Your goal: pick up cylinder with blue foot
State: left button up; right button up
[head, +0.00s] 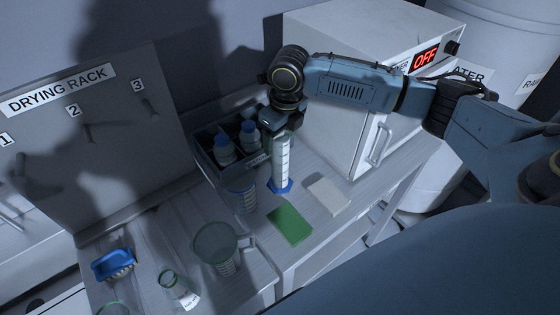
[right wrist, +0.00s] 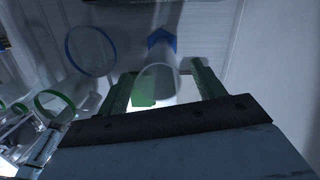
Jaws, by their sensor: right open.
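The cylinder with the blue foot (head: 282,163) stands upright on the bench, clear with white marks. Its blue foot also shows at the top of the right wrist view (right wrist: 161,38). My right gripper (head: 284,130) is over the cylinder's top, pointing down. In the right wrist view its two green fingers (right wrist: 162,84) are apart, with the cylinder's open mouth between them. I cannot tell whether either finger touches it. My left gripper is not in view.
A blue-rimmed beaker (head: 242,196) stands close left of the cylinder. A dark crate with bottles (head: 206,150) is behind it. A green pad (head: 289,225) and a pale pad (head: 328,196) lie in front. A white oven (head: 325,80) stands right; a larger beaker (head: 218,243) is front left.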

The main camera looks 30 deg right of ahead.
aim_at(280, 162)
jog(key=shift+w+f, duration=0.15)
jog(key=shift+f, duration=1.15)
jog(key=c, duration=1.3)
